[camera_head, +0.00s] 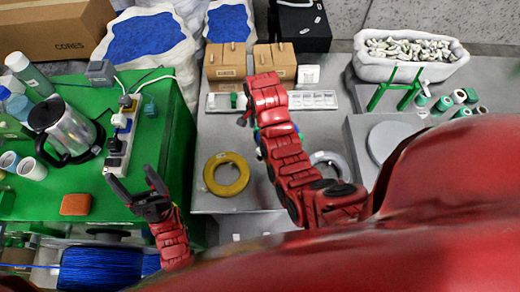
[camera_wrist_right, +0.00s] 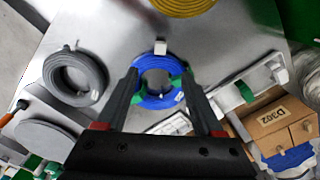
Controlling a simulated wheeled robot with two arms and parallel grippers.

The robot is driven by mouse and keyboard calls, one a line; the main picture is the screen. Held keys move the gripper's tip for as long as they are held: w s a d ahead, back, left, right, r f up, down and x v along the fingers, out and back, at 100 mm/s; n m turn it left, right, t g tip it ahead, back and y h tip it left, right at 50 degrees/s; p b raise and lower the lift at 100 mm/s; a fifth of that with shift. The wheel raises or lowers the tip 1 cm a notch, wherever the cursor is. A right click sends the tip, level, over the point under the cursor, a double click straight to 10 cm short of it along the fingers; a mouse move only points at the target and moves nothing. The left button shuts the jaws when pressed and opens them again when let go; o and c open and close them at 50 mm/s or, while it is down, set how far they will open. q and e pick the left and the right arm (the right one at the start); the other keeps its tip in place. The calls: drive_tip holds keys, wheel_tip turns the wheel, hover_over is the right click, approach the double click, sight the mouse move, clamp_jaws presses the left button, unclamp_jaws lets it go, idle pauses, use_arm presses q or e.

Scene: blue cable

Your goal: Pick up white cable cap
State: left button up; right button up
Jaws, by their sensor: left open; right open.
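In the right wrist view a small white block (camera_wrist_right: 160,47), which looks like the white cable cap, stands at the edge of a blue cable coil (camera_wrist_right: 155,100) with green ties. My right gripper (camera_wrist_right: 160,76) is open and empty, its fingers spread over either side of the coil. The cap shows just beyond the fingertips, between their lines. In the head view my right arm hides the cap, most of the coil and the right gripper. My left gripper (camera_head: 131,178) is open and empty over the green table.
A yellow coil (camera_head: 226,189) and a grey coil (camera_wrist_right: 60,78) lie on the grey table (camera_head: 215,140) beside the blue one. Cardboard boxes (camera_head: 225,60) and a white rail (camera_head: 310,99) stand at the back. A power strip (camera_head: 118,150) is near my left gripper.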

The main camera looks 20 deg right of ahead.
wheel_tip(320, 180, down, 9)
drive_tip(key=b, duration=0.7)
drive_tip(key=shift+w+b, duration=0.1)
drive_tip(key=shift+b, duration=0.2)
drive_tip(key=shift+f, duration=1.05)
drive_tip(key=shift+f+p, duration=0.25)
drive_tip(key=shift+p, duration=0.1)
wheel_tip(320, 180, down, 3)
drive_tip(key=shift+d+r+p, duration=0.1)
drive_tip(key=shift+r+p, duration=0.05)
drive_tip(key=shift+p, duration=0.8)
drive_tip(key=shift+f, duration=1.05)
clamp_jaws()
